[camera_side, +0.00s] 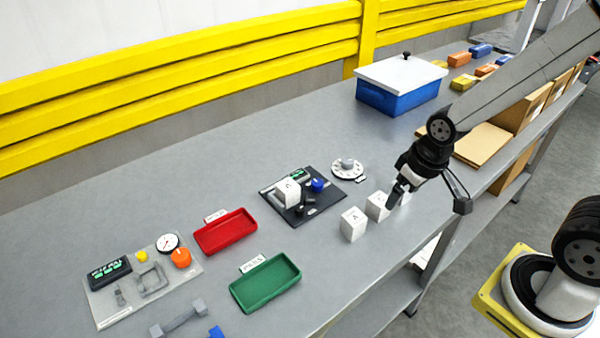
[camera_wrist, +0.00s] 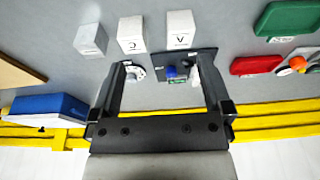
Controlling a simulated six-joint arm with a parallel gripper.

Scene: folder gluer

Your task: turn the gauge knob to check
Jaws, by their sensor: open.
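A round white dial with a grey knob and marks around its rim (camera_side: 348,166) sits on the bench, with a small label beside it. In the wrist view the dial (camera_wrist: 136,73) is partly hidden by a finger. A black plate (camera_side: 320,203) beside it bears a white cube (camera_side: 288,191), a small green display and a blue knob (camera_side: 318,184); the blue knob also shows in the wrist view (camera_wrist: 171,72). I cannot tell which knob is the gauge knob. My gripper (camera_side: 397,194) is open and empty, near the white cubes; its fingers (camera_wrist: 164,66) are spread apart.
White cubes (camera_side: 353,225) stand near the front edge. A red tray (camera_side: 226,232), a green tray (camera_side: 265,284) and a panel with a round meter and orange knob (camera_side: 181,258) lie left. A blue box with white lid (camera_side: 398,96) stands behind. Grey bench between is clear.

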